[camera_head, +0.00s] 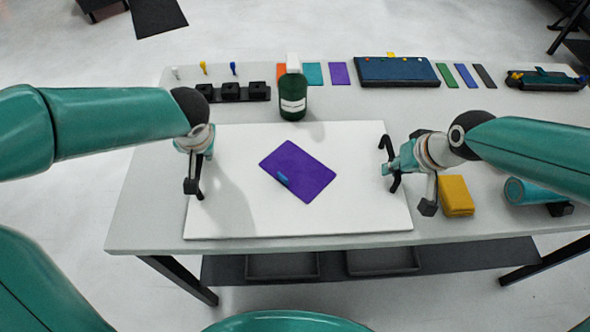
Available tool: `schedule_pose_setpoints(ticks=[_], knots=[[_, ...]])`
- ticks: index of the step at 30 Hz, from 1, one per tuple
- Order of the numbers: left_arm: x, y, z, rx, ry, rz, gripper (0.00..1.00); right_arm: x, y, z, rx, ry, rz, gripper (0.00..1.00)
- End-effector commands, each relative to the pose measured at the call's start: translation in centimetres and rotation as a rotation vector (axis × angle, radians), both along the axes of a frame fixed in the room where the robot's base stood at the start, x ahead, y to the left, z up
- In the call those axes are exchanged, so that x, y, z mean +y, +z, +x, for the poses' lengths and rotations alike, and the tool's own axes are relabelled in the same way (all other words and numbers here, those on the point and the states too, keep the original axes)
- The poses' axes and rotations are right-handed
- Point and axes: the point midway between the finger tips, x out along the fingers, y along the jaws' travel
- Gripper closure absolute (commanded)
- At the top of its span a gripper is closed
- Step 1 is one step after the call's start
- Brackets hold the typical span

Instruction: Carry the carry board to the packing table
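The carry board, a large white flat panel (240,215), lies on the grey-white table. A purple sheet (300,172) with a small blue piece (282,179) on it lies tilted on the board's middle. My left gripper (197,188) is over the board's left edge, fingers pointing down; its finger gap and any contact with the board are hidden. My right gripper (391,168) is at the board's right edge, its dark fingers spread apart, with nothing visible between them. I cannot tell whether it touches the board. I cannot identify a separate packing table.
A dark green bottle (292,98) stands at the board's back edge. Black holders (232,92), colored swatches (339,73) and a blue case (405,72) line the back. A yellow block (455,195) and a teal roll (533,191) lie to the right. Pale floor surrounds the table.

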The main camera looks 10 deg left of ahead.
Motion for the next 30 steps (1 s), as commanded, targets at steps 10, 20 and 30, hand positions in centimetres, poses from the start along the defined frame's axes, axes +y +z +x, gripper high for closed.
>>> schedule_pose_setpoints(ticks=[10,20,30], knots=[[0.0,0.0,0.0,-0.001,0.000,0.000,1.00,0.0,0.0,0.0,0.000,0.000,0.000,1.00],[0.0,0.3,0.0,-0.003,0.000,0.000,1.00,0.0,0.3,0.1,-0.003,0.000,0.000,1.00],[0.1,2.6,0.0,-0.003,0.001,0.000,1.00,0.1,2.6,0.1,-0.002,0.001,0.001,1.00]])
